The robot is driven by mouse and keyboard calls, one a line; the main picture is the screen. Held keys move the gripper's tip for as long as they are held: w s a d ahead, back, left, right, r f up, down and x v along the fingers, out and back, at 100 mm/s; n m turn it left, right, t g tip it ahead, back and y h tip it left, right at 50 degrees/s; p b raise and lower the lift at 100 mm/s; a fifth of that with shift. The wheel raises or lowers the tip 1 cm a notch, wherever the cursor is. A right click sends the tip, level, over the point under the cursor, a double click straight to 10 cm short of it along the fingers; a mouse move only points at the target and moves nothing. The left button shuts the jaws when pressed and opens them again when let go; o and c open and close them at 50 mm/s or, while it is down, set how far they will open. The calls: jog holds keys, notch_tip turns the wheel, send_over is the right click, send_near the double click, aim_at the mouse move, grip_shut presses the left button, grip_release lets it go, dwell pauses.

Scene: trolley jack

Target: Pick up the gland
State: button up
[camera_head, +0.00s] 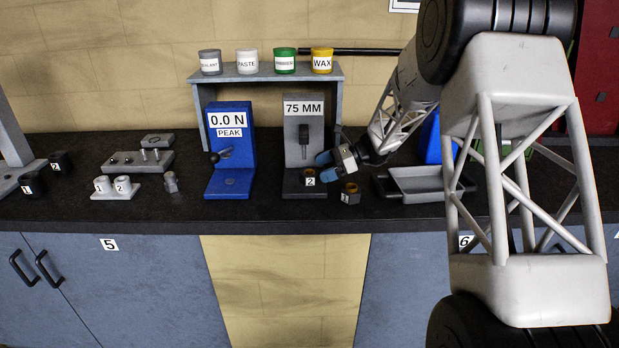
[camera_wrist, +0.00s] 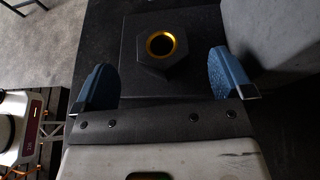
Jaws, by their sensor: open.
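The gland appears to be the dark hexagonal piece with a gold-lined bore (camera_wrist: 147,62), upright on a dark square base (camera_wrist: 195,20) in the wrist view. My gripper (camera_wrist: 165,80) is open, its blue fingers to either side of the piece and apart from it. In the head view, two dark pieces with gold bores show: one labelled 2 (camera_head: 310,181) on the base of the 75 MM gauge, and another labelled piece (camera_head: 350,198) on the counter to its right. My gripper (camera_head: 335,158) is just above and between them.
The 75 MM gauge (camera_head: 304,135) stands close behind, with a blue 0.0 N gauge (camera_head: 231,140) to its left. A grey tray (camera_head: 425,184) lies right. A shelf (camera_head: 265,73) with several jars is behind. The counter's front middle is clear.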

aim_at(302, 172)
jog(key=shift+x, duration=2.55)
jog(key=shift+r, duration=0.1)
jog(key=shift+w, duration=0.1)
jog(key=c, duration=1.4)
jog(key=shift+r, duration=0.15)
jog(key=shift+r, duration=0.45)
notch_tip(302, 172, up, 2)
jog(key=shift+d+r, duration=0.2)
jog(key=shift+r, duration=0.05)
jog(key=d, duration=0.5)
jog(key=w+d, duration=0.1)
jog(key=d, duration=1.1)
jog(key=shift+w+d, duration=0.15)
jog(key=shift+d, duration=0.1)
